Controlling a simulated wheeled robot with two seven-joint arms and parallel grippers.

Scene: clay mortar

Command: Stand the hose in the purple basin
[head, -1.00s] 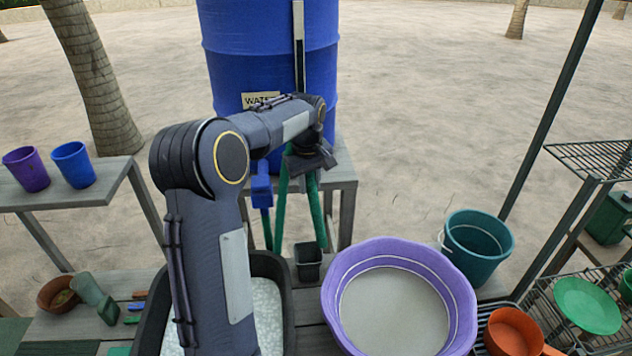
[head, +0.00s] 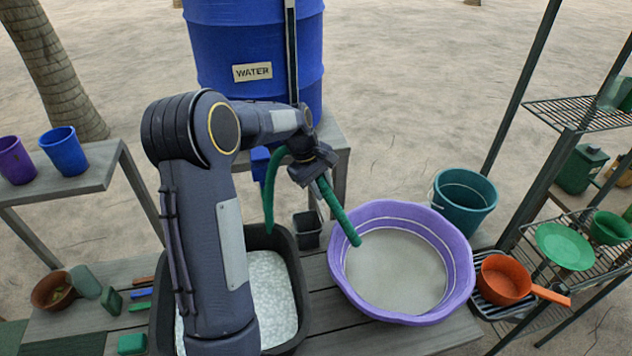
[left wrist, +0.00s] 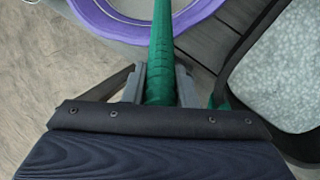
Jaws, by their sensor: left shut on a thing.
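The green hose (head: 338,213) hangs from my left gripper (head: 318,170), which is shut on it. I cannot tell whether the end touches the basin. Another length of the hose loops back left of the gripper toward the blue barrel. In the left wrist view the hose (left wrist: 161,50) runs between the fingers (left wrist: 158,85) toward the basin (left wrist: 108,22). The basin holds a flat grey content. My right gripper is not in view.
A teal bucket (head: 464,200) is behind the basin. An orange pan (head: 503,283) lies right. The blue water barrel (head: 255,50) stands at the back.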

